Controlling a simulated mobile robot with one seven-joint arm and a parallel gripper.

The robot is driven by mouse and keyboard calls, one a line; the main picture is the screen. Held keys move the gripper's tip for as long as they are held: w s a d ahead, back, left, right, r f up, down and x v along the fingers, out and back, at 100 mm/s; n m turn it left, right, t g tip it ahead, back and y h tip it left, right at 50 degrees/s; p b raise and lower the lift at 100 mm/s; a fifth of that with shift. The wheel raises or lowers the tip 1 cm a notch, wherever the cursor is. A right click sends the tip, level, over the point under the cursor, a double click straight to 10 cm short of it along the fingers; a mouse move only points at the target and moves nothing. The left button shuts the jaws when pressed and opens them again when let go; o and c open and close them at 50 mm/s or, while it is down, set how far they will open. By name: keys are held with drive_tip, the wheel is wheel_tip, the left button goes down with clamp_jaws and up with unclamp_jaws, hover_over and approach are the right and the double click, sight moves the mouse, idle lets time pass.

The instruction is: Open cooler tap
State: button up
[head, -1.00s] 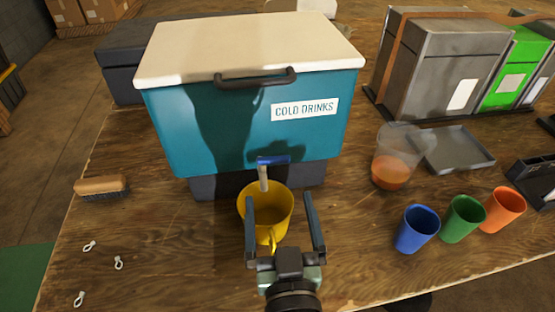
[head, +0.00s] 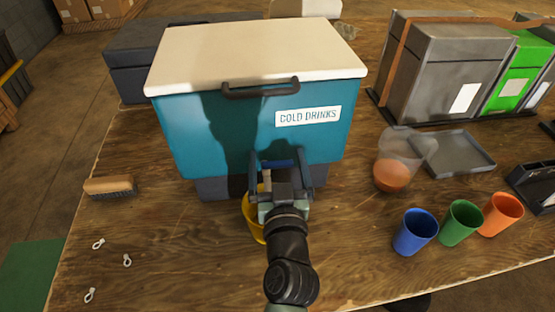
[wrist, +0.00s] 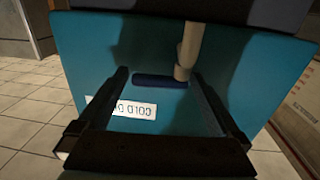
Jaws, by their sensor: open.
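The teal cooler (head: 190,135) with a white lid and a "COLD DRINKS" label stands on the wooden table. Its tap has a blue lever (head: 278,164), partly covered by my gripper in the head view. In the wrist view the blue lever (wrist: 160,81) lies crosswise between my fingers, beside the pale tap spout (wrist: 188,50). My gripper (head: 276,156) is open, with one finger on each side of the lever; I cannot tell whether either touches it. A yellow mug (head: 253,224) stands below the tap, mostly hidden by my gripper and wrist.
Right of the cooler are a clear jug (head: 393,174) with orange liquid, a grey tray (head: 460,152), and blue (head: 415,232), green (head: 461,222) and orange (head: 502,214) cups. A brush (head: 110,186) and small white tags lie at the left. The front-left table is mostly clear.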

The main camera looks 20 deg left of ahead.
drive_tip(key=c, duration=1.2)
drive_tip(key=shift+c, duration=0.2)
